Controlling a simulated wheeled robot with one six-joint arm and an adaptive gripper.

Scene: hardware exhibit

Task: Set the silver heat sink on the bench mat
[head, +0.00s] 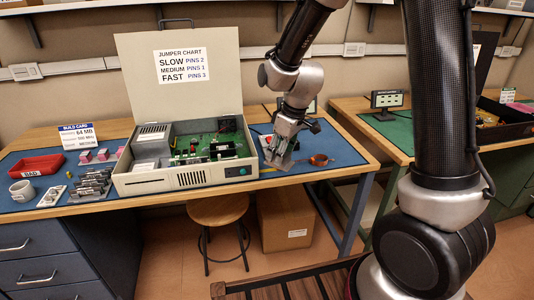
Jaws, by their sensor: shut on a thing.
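My gripper (284,143) points down over the right part of the blue bench mat (338,153), to the right of the open computer case. It is shut on the silver heat sink (278,160), a small grey piece at its fingertips. The fingers partly hide the heat sink. It is close above the mat or touching it; I cannot tell which.
The open computer case (190,178) stands just left of my gripper, lid raised. A copper-coloured coil (319,160) lies to the right. A red tray (36,166), a mug (22,191) and metal finned parts (92,184) are at the left. A stool (217,210) stands below.

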